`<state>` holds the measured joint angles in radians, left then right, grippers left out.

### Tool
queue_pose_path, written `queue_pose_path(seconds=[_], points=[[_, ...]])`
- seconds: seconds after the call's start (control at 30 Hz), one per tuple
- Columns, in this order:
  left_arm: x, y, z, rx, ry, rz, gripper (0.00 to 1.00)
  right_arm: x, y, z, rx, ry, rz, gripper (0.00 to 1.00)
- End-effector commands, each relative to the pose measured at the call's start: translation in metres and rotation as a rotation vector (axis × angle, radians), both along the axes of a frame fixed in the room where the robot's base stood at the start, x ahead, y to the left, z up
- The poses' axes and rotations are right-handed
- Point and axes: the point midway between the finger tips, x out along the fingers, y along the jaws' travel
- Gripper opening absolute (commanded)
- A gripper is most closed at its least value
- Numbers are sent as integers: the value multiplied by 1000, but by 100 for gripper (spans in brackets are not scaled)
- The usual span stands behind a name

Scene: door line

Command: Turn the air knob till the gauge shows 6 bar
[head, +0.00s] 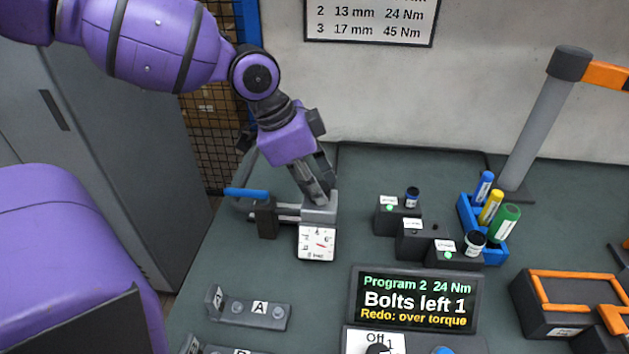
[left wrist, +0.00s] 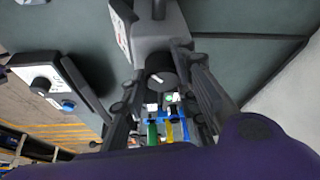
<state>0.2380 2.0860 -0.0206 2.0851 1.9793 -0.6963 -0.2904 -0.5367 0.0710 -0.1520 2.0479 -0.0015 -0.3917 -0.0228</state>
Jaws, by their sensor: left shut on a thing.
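The pressure gauge (head: 317,243) has a white square face with a small red needle, and hangs at the front of a grey regulator block (head: 320,209). The needle points to the right side of the dial; the exact reading is too small to tell. My left gripper (head: 322,192) comes down onto the block from above. In the left wrist view, the dark round air knob (left wrist: 160,80) with a white mark sits between the fingers of my left gripper (left wrist: 163,72), which is shut on it. In the head view the fingers hide the knob. My right gripper is not in view.
A blue-handled valve (head: 247,193) sits left of the block. A screen (head: 415,303) reads "Bolts left 1". Black socket holders (head: 428,247) and a blue marker tray (head: 494,255) stand to the right. Bracket A (head: 247,309) lies in front. A grey post (head: 535,125) rises behind.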

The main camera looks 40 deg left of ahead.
Motion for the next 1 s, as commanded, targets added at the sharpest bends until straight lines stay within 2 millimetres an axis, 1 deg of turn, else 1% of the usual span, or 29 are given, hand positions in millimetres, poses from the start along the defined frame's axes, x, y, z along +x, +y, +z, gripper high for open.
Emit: queue_pose_path(seconds=[0.03, 0.23, 0.5, 0.7, 1.0], points=[[-6, -3, -3, -4, 12, 27, 2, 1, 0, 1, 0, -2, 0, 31], [-5, -5, -4, -3, 12, 174, 2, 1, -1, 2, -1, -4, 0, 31], [-5, -7, -5, -4, 14, 354, 2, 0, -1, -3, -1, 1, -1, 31], [-5, -8, -5, -6, 14, 437, 2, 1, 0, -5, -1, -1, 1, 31], [-4, -9, -4, -9, 13, 476, 2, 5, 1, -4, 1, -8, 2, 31]])
